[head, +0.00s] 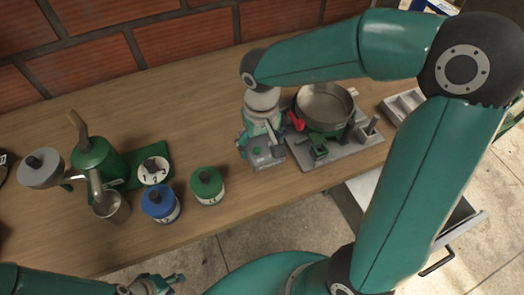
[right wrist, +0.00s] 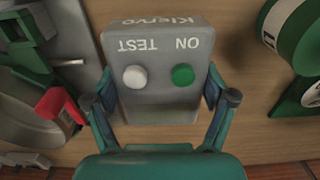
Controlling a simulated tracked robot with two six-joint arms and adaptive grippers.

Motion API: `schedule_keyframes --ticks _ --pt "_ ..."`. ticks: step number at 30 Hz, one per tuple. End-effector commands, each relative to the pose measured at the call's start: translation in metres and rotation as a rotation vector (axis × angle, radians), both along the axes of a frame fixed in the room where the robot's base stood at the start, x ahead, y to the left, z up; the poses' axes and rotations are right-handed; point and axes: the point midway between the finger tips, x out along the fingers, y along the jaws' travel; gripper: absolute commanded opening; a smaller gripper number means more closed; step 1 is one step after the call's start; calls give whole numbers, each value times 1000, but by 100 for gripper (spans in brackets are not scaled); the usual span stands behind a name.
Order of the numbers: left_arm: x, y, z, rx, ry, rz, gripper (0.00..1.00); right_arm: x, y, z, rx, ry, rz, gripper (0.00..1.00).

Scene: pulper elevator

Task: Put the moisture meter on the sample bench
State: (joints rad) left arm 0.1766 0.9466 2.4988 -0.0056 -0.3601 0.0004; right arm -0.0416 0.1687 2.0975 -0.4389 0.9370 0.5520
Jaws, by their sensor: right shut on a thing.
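The moisture meter (right wrist: 160,75) is a grey box with a white TEST button and a green ON button, filling the middle of the right wrist view. My right gripper (right wrist: 160,95) has a finger on each side of it and is shut on it. In the head view the meter (head: 266,157) shows below my right gripper (head: 260,137), over the wooden bench (head: 250,218). I cannot tell whether it touches the wood. My left gripper (head: 154,286) is at the bottom edge of the head view, away from the meter; its jaws are too small to read.
Right of the meter is a grey-based device with a round metal pan (head: 324,103) and red lever (head: 296,121). To the left stand a green jar (head: 207,185), a blue jar (head: 160,203), a white-topped jar (head: 153,170) and a green machine (head: 97,158). Bare wood lies in front of the meter.

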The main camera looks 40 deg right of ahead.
Motion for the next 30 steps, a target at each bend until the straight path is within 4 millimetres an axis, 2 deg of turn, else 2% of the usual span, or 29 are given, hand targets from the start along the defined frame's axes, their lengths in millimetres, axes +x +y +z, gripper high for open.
schedule_keyframes --ticks 3,6,18,19,21,22,30 --pt "0 0 -3 0 0 0 40 -1 0 -20 0 6 -1 36" --pt "0 0 -4 0 0 0 40 -1 0 -31 0 3 -1 36" --pt "0 0 -7 0 0 0 40 0 0 -38 0 0 0 36" --pt "0 0 -7 0 0 0 40 0 0 -38 0 1 0 84" --pt "0 0 -6 0 0 0 40 0 0 -37 0 1 0 96" --pt "0 0 -6 0 0 0 40 0 0 -37 0 1 1 100" --pt "0 0 -6 0 0 0 40 0 1 -37 0 2 1 100"
